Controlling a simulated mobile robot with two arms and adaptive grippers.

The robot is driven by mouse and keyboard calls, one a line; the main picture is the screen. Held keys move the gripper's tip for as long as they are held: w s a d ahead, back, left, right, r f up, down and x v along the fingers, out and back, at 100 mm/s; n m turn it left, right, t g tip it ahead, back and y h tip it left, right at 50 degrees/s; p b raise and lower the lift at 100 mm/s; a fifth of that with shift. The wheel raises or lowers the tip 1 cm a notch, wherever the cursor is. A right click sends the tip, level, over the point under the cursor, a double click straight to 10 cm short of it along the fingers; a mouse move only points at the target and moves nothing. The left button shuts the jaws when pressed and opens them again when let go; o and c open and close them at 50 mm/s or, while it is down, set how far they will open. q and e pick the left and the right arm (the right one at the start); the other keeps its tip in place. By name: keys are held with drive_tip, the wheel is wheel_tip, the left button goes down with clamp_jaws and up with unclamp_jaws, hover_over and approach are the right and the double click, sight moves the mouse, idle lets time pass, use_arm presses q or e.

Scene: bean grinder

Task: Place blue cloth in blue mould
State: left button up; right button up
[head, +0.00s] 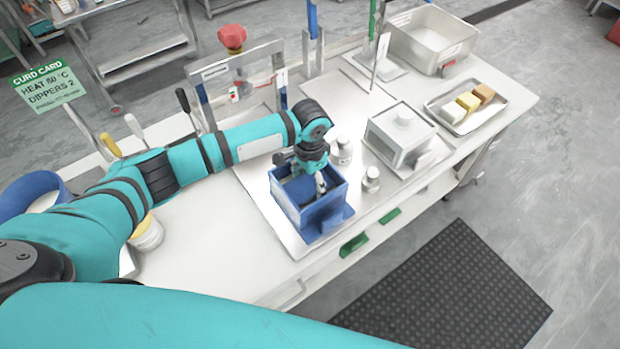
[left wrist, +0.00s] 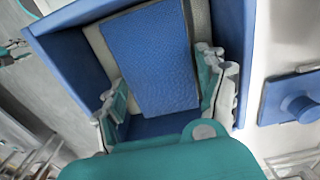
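The blue mould (head: 312,217) is an open-topped box on a metal sheet near the table's front edge. Its blue wall also shows in the left wrist view (left wrist: 62,62). My left gripper (head: 318,187) points down into the mould. In the left wrist view its two fingers (left wrist: 165,88) stand wide apart. The blue cloth (left wrist: 150,58), a flat textured rectangle, lies inside the mould between the fingers, over a pale surface. The fingers are close to its side edges; contact is unclear. In the head view the cloth is hidden.
A blue plate with a round knob (left wrist: 292,98) lies beside the mould. Metal weights (head: 371,180) and a lidded metal box (head: 401,138) stand to its right. A tray of blocks (head: 468,107) is farther right. The front left tabletop (head: 205,260) is clear.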

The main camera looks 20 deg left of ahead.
sight(311, 183)
use_arm(q)
drive_tip(key=shift+o, duration=1.1)
drive_tip(key=shift+w+r, duration=0.1)
drive_tip(key=shift+r, duration=0.45)
wheel_tip(311, 183, up, 11)
drive_tip(key=b, duration=0.2)
drive_tip(key=shift+r, duration=0.1)
drive_tip(key=shift+d, duration=0.1)
